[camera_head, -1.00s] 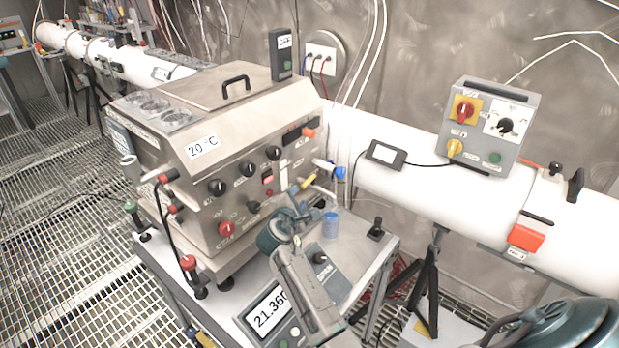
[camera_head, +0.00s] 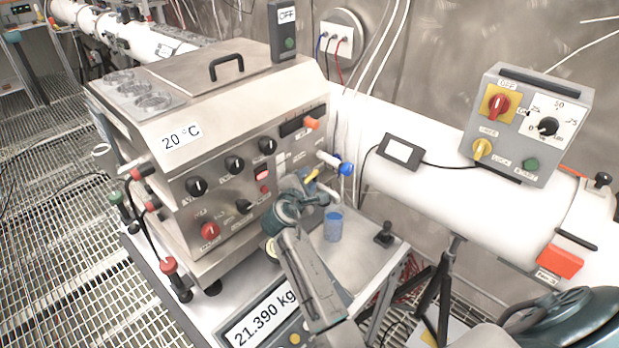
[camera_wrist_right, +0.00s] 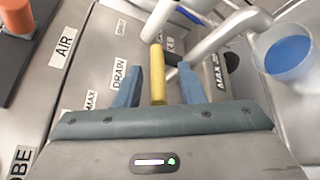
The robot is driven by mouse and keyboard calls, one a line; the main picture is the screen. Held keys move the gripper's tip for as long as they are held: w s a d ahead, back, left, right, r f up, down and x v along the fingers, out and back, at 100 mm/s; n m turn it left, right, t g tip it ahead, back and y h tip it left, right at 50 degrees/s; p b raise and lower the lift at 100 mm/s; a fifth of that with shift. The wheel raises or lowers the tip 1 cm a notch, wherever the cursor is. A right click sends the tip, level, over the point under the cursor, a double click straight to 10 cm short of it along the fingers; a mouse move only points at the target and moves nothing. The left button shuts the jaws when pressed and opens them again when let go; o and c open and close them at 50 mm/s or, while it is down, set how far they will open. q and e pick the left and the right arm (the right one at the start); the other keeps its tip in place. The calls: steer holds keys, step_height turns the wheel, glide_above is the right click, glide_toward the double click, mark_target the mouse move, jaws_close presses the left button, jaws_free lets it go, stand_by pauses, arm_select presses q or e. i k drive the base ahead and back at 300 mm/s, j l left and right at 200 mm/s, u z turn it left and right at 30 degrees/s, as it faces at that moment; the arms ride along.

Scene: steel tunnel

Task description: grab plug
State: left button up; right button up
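A yellow rod-shaped piece (camera_wrist_right: 158,76), perhaps a valve lever or the plug, sits on a white pipe near the DRAIN label (camera_wrist_right: 119,75) in the right wrist view. In the head view its yellow tip (camera_head: 312,175) shows at the front of the steel bath (camera_head: 225,175). My right gripper (camera_wrist_right: 158,86) is open, with one blue finger on each side of the yellow piece and gaps between. It also shows in the head view (camera_head: 306,192). No other thing is clearly identifiable as the plug. My left gripper is not in view.
A beaker with blue liquid (camera_head: 333,226) stands right of my gripper and also shows in the right wrist view (camera_wrist_right: 289,52). A scale display reading 21.390 kg (camera_head: 262,318) sits below. A white tube (camera_head: 430,180) runs behind, under a grey control box (camera_head: 525,125).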

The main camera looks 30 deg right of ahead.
mark_target(385, 233)
steer(key=k+j, duration=0.2)
steer(key=j, duration=0.2)
steer(key=k+j, duration=0.15)
steer(key=j, duration=0.25)
steer(key=k+j, duration=0.2)
steer(key=j, duration=0.2)
